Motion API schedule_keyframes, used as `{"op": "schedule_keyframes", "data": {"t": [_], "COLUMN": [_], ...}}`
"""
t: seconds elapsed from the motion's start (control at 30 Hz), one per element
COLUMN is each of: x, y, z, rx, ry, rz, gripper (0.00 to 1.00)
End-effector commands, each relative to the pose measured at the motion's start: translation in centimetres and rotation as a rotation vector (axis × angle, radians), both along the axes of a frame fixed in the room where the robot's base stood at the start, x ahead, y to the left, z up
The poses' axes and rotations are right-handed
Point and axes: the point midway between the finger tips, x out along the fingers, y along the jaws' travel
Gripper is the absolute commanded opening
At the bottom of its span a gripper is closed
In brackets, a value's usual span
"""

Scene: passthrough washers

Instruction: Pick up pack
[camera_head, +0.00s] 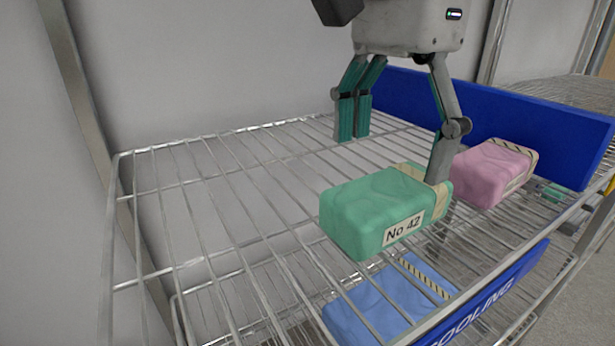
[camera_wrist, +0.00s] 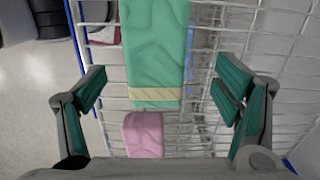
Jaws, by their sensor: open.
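A green pack (camera_head: 375,207) with a cream band and a "No 42" label lies on the wire shelf (camera_head: 215,205). In the wrist view the green pack (camera_wrist: 155,45) runs from the top edge down to between the finger pads, its banded end nearest me. My gripper (camera_head: 396,146) is open, with its fingers pointing down and nothing held. In the head view one finger covers part of the pack's right end, and the other is beyond the pack. The wrist view shows a gap between the pack and each finger of my gripper (camera_wrist: 160,98).
A pink pack (camera_head: 487,174) lies to the right on the same shelf; it also shows in the wrist view (camera_wrist: 143,136). A blue pack (camera_head: 380,308) lies on the lower rack. A blue panel (camera_head: 540,135) and a blue "COOLING" strip (camera_head: 485,303) edge the shelf. The shelf's left is bare.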

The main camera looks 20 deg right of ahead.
Motion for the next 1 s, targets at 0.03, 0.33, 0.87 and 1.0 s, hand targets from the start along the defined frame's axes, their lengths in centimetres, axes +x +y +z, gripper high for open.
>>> {"op": "schedule_keyframes", "data": {"t": [0.03, 0.33, 0.87, 1.0], "x": [0.0, -0.5, -0.4, -0.4], "y": [0.0, -0.6, -0.6, -0.5], "z": [-0.4, -3.7, -5.3, -5.3], "rx": [0.0, -0.001, -0.001, -0.001], "ry": [0.0, 0.0, -0.001, 0.0], "rz": [0.001, 0.005, 0.002, 0.002], "gripper": [0.83, 0.83, 0.49, 0.23]}}
